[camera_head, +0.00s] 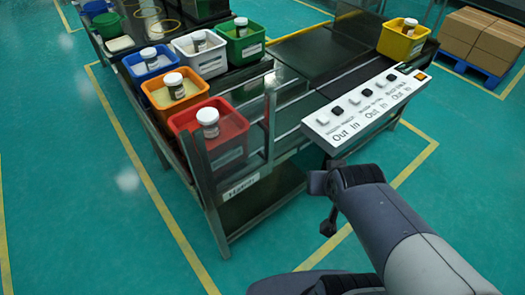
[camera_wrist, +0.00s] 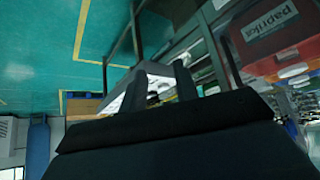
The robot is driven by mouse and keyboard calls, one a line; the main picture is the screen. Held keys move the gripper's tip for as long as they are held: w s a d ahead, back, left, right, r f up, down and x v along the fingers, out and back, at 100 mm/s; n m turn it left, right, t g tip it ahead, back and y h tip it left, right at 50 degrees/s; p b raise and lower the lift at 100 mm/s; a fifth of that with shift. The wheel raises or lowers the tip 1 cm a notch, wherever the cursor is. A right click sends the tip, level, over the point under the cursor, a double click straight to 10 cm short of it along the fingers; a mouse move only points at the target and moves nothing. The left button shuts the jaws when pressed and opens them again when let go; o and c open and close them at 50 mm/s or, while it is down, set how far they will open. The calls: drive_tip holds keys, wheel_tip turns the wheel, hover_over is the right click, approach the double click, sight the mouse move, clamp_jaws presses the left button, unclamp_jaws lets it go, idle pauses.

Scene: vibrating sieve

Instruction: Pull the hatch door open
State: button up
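I cannot pick out a hatch door for certain. A metal frame (camera_head: 269,125) with a see-through panel stands at the near end of the metal bench (camera_head: 222,225), in front of the red bin (camera_head: 225,150). My gripper (camera_head: 328,222) hangs in the air to the right of this frame, below the white button panel (camera_head: 365,107), and looks apart from both. In the wrist view its dark body fills the lower middle.
Orange (camera_head: 172,97), blue, white and green bins, each with a jar, line the bench's left side. A yellow bin (camera_head: 403,40) stands at the far right. Boxes on a blue pallet (camera_head: 480,64) lie beyond. The green floor left of the bench is clear.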

drive_tip(key=w+f+n+t+y+b, duration=0.1)
drive_tip(key=w+f+n+t+b, duration=0.1)
drive_tip(key=w+f+t+b, duration=0.35)
drive_tip(key=n+t+y+b, duration=0.4)
drive_tip(key=y+b, duration=0.3)
drive_tip(key=b, duration=0.3)
approach(268, 141)
drive_tip(key=b+x, duration=0.1)
drive_tip(key=x, duration=0.9)
drive_tip(key=shift+w+a+b, duration=0.15)
drive_tip(key=shift+w+b, duration=0.15)
drive_tip(key=shift+b, duration=0.05)
clamp_jaws()
